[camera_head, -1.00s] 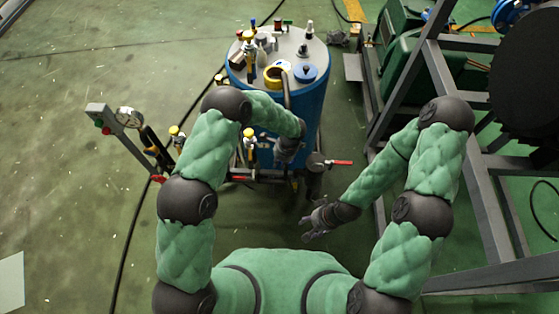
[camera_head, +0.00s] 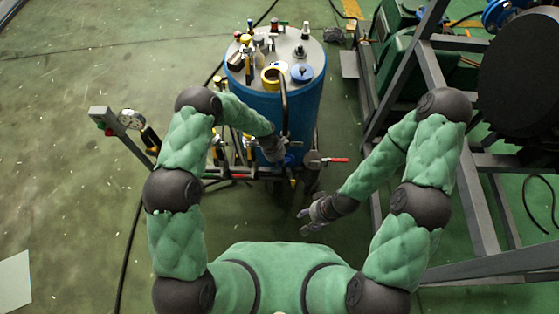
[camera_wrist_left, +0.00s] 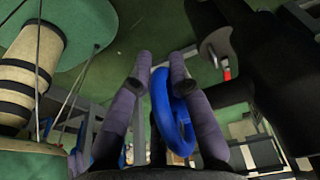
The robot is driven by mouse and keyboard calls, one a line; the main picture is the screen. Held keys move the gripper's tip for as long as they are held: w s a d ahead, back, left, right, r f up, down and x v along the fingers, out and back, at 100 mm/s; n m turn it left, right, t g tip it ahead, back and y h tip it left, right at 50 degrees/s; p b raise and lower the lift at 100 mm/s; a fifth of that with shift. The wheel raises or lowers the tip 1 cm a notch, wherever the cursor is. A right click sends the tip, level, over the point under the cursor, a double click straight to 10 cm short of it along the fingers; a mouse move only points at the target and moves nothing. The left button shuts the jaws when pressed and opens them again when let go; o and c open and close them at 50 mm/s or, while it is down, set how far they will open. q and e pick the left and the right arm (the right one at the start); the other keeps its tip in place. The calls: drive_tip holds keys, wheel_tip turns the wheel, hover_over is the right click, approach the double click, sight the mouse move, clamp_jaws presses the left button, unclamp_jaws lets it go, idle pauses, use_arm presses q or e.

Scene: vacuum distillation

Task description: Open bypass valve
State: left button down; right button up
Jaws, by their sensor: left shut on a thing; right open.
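A blue ring-shaped handwheel (camera_wrist_left: 172,112) sits between the fingers of my left gripper (camera_wrist_left: 161,66) in the left wrist view. The fingers are shut on it, one on each side. In the head view my left gripper (camera_head: 274,152) is at the front foot of the blue tank, and a bit of the blue handwheel (camera_head: 288,160) shows at its right. A valve with a red lever (camera_head: 335,160) is just to the right. My right gripper (camera_head: 316,214) is open and empty, below that lever. No label shows which valve is the bypass.
The blue tank (camera_head: 302,106) with fittings on its lid stands behind my left gripper. A pressure gauge (camera_head: 126,117) on a post and pipes with yellow-topped valves are at left. A grey metal frame (camera_head: 484,205) is at right.

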use_arm(q)
drive_tip(key=shift+w, duration=0.1)
drive_tip(key=c, duration=1.1)
unclamp_jaws()
drive_tip(key=shift+c, duration=0.2)
drive_tip(key=v, duration=1.2)
